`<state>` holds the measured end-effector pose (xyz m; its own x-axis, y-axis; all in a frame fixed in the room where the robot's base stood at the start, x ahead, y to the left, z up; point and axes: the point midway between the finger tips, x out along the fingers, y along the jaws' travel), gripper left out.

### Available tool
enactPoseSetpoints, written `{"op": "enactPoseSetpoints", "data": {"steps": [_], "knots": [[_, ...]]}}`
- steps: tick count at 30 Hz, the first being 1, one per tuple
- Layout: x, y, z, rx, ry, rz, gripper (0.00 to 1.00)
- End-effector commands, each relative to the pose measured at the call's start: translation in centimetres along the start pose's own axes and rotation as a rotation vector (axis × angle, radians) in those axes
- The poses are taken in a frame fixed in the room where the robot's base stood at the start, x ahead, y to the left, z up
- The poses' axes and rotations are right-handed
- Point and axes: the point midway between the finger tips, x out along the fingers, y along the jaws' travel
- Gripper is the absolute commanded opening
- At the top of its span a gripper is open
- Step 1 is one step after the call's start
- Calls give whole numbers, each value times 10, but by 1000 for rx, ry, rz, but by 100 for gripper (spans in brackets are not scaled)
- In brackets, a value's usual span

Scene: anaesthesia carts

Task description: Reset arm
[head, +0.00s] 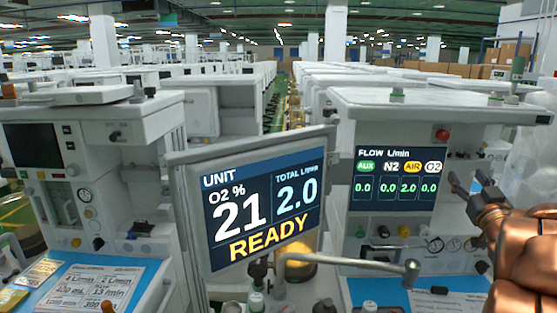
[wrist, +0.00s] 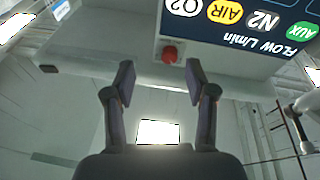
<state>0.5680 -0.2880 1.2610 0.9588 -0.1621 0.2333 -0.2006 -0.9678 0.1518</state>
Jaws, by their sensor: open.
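My copper-coloured arm (head: 528,250) comes in from the right edge of the head view. My gripper (head: 470,184) is open and empty in front of the right cart's upper panel, just right of the flow screen (head: 397,180). In the wrist view, which looks upside down, the two dark fingers of my gripper (wrist: 160,80) stand apart with nothing between them. A red button (wrist: 170,53) on the cart shows beyond the fingertips, and it also shows in the head view (head: 442,134). I cannot tell whether a fingertip touches the cart.
A tilted display (head: 262,205) reading 21, 2.0 and READY stands in front of me. A grey bar (head: 350,262) sticks out below the flow screen. Another cart (head: 75,180) stands at left. Rows of carts fill the hall behind, with a narrow aisle between.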

Motion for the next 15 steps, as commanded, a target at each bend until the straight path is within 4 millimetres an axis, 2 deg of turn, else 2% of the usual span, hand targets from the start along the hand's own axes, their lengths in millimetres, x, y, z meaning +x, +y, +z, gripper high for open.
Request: {"op": "enactPoseSetpoints", "data": {"steps": [8, 15], "knots": [[-15, -12, 36, -15, -274, 129, 56], [-54, -32, 73, -1, -538, 198, 56]]}}
